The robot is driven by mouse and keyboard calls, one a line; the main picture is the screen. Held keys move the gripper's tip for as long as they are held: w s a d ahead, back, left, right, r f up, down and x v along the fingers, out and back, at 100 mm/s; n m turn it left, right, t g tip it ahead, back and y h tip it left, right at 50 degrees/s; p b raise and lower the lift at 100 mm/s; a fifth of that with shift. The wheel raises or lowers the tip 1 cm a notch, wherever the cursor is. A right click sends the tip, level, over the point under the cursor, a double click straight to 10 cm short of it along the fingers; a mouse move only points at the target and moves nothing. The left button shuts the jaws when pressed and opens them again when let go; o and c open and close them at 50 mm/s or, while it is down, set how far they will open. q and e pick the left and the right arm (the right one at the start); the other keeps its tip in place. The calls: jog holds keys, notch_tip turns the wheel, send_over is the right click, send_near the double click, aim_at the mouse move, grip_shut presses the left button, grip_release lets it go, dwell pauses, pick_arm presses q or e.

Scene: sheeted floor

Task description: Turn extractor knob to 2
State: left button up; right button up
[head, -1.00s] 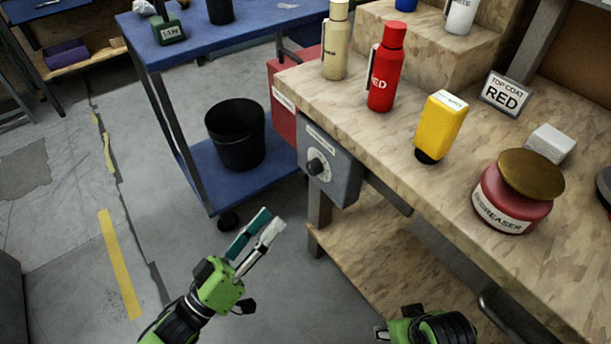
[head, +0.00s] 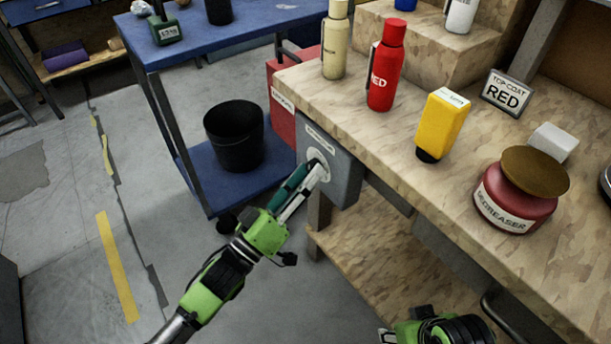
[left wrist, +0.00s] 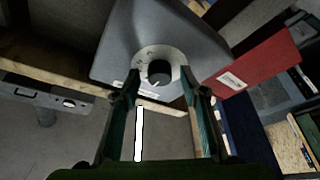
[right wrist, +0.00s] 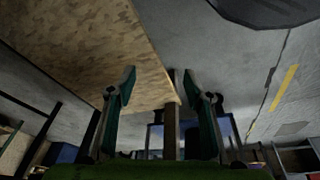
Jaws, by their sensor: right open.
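The extractor box is a grey box (head: 343,186) fixed to the front left end of the workbench. Its round black knob (left wrist: 159,73) sits on a pale dial (left wrist: 172,57) in the left wrist view; the dial marks are too small to read. In the head view my left gripper (head: 313,168) reaches the box face and its fingers hide the knob. In the left wrist view its two fingers are spread, with the knob seen between and beyond their tips. I cannot tell whether they touch it. My right gripper (right wrist: 160,85) is open and empty, low by the bench.
On the workbench (head: 395,170) stand a red bottle (head: 386,68), a yellow bottle (head: 441,122) and a degreaser jar (head: 512,200). A red box (head: 282,105) is beside the extractor box. A blue cart (head: 196,167) with a black bin (head: 235,138) stands left. The floor at left is clear.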

pick_arm(q)
jog(key=shift+d, duration=0.1)
jog(key=c, duration=1.1)
